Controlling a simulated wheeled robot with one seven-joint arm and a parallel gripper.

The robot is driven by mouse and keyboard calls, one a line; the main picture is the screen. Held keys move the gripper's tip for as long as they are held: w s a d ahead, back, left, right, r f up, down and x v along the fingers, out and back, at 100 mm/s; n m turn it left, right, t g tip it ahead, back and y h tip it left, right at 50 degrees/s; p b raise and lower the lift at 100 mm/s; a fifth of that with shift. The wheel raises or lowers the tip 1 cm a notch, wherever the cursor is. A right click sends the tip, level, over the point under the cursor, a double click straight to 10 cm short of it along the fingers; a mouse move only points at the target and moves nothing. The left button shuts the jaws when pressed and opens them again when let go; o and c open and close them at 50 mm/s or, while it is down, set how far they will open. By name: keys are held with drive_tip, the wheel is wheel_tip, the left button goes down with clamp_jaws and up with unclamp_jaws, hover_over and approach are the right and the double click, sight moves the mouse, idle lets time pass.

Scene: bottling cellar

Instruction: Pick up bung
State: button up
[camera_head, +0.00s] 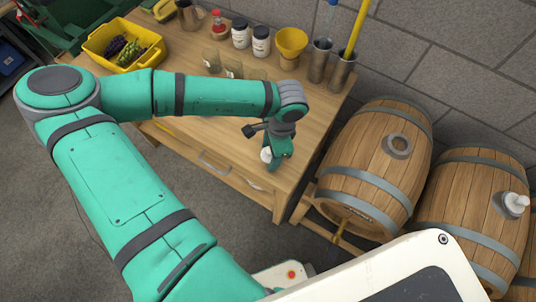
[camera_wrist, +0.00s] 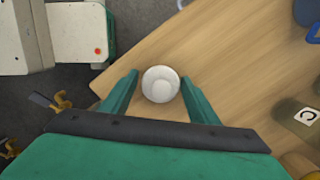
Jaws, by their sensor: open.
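A white round bung (camera_wrist: 160,84) shows from above in the wrist view, near the corner of the wooden table. It also shows in the head view (camera_head: 266,155), partly hidden by my gripper (camera_head: 276,160). In the wrist view my gripper (camera_wrist: 160,76) is open, with one finger on each side of the bung. Small gaps show between the bung and both fingers. Another white bung (camera_head: 516,203) sits in the top of the right barrel.
The wooden table (camera_head: 180,60) holds a yellow crate (camera_head: 144,61) of grapes, jars, glasses, a yellow funnel (camera_head: 291,43) and metal cylinders along its back. A barrel (camera_head: 365,185) with an open hole and the right barrel (camera_head: 465,235) stand right of the table.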

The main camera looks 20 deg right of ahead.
drive_tip(key=shift+f, duration=0.1)
drive_tip(key=c, duration=0.8)
drive_tip(key=shift+c, duration=0.2)
